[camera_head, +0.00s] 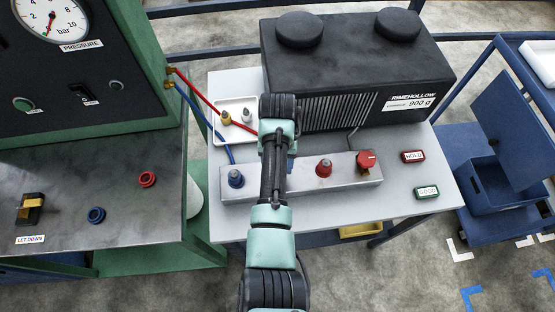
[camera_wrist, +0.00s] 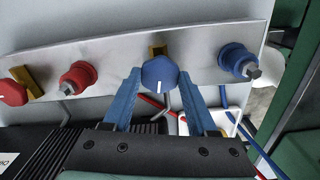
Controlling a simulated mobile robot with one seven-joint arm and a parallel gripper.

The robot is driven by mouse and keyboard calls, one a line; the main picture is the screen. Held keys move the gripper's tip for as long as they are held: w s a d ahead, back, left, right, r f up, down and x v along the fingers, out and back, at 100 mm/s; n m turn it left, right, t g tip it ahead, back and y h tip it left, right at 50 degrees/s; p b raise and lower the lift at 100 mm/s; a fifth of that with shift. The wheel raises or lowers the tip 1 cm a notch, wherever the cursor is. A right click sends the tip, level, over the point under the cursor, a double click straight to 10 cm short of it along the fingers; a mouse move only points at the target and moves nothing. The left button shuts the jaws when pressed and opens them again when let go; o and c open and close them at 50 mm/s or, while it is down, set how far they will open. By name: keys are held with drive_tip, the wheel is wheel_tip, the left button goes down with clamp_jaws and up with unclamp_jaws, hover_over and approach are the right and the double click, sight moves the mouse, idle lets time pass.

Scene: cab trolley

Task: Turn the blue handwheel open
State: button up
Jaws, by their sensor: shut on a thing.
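The blue handwheel (camera_wrist: 159,73) is a faceted knob with a white mark, on the pale manifold block (camera_wrist: 205,52). In the head view my arm hides the handwheel, while the manifold block (camera_head: 345,180) lies across the grey table.
A blue fitting (camera_head: 236,178), a red fitting (camera_head: 324,167) and a red handwheel (camera_head: 367,161) share the block. A black unit (camera_head: 355,60) stands behind, beside a white tray (camera_head: 222,128). Red and blue hoses run from the green pressure cabinet (camera_head: 140,60). HOLD (camera_head: 413,157) and GOOD (camera_head: 427,193) plates lie right.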

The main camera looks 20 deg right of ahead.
drive_tip(key=shift+n+p, duration=0.45)
drive_tip(key=shift+n, duration=0.65)
drive_tip(key=o, duration=1.4)
drive_tip(key=shift+c, duration=0.2)
wheel_tip(320, 180, up, 13)
drive_tip(key=shift+w, duration=0.1)
